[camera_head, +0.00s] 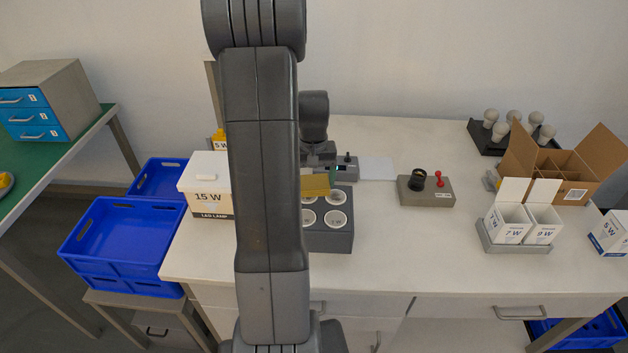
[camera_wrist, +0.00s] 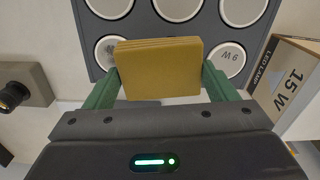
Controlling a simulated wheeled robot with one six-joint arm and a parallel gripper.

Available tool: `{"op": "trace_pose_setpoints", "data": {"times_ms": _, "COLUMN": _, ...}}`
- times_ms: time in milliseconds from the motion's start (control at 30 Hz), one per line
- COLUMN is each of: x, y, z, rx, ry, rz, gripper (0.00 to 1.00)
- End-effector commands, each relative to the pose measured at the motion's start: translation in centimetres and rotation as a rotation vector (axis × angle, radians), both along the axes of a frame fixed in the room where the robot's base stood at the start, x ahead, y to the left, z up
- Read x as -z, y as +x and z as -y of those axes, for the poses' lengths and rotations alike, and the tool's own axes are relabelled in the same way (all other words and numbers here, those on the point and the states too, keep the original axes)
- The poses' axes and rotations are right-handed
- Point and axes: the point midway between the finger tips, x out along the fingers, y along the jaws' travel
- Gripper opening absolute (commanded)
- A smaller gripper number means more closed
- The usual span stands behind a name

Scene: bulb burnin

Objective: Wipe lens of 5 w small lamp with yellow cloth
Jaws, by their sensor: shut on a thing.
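My gripper (camera_head: 318,170) is shut on the folded yellow cloth (camera_head: 315,186). In the wrist view the cloth (camera_wrist: 158,70) sits between my two green fingers (camera_wrist: 160,88). The cloth is over or just above a grey block (camera_head: 330,243) that holds several small lamps with round white lenses. Lenses show in the head view (camera_head: 335,218) and at the top of the wrist view (camera_wrist: 178,5). The cloth hides the middle of the near row in the wrist view. One lens (camera_wrist: 230,58) bears a small mark, hard to read. I cannot tell which lamp is 5 W, or whether the cloth touches a lens.
A 15 W lamp box (camera_head: 205,200) stands left of the block. A grey box with a red lever (camera_head: 427,190) stands to the right. Further right are white 7 W and 9 W cartons (camera_head: 510,225), an open cardboard box (camera_head: 565,170) and several bulbs (camera_head: 515,117).

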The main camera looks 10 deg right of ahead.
Motion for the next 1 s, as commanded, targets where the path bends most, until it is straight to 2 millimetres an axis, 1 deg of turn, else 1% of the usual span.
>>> {"op": "trace_pose_setpoints", "data": {"times_ms": 33, "x": -0.9, "y": 0.0, "z": 0.0, "rx": 0.0, "ry": 0.0, "rz": 0.001, "gripper": 0.58}}
{"op": "trace_pose_setpoints", "data": {"times_ms": 433, "x": -4.3, "y": -0.2, "z": -0.3, "rx": -0.001, "ry": 0.0, "rz": 0.001, "gripper": 0.58}}
{"op": "trace_pose_setpoints", "data": {"times_ms": 567, "x": -4.6, "y": -0.3, "z": -0.4, "rx": -0.001, "ry": 0.0, "rz": 0.001, "gripper": 0.58}}
{"op": "trace_pose_setpoints", "data": {"times_ms": 1000, "x": -4.5, "y": -0.3, "z": -0.4, "rx": -0.001, "ry": 0.0, "rz": 0.001, "gripper": 0.58}}
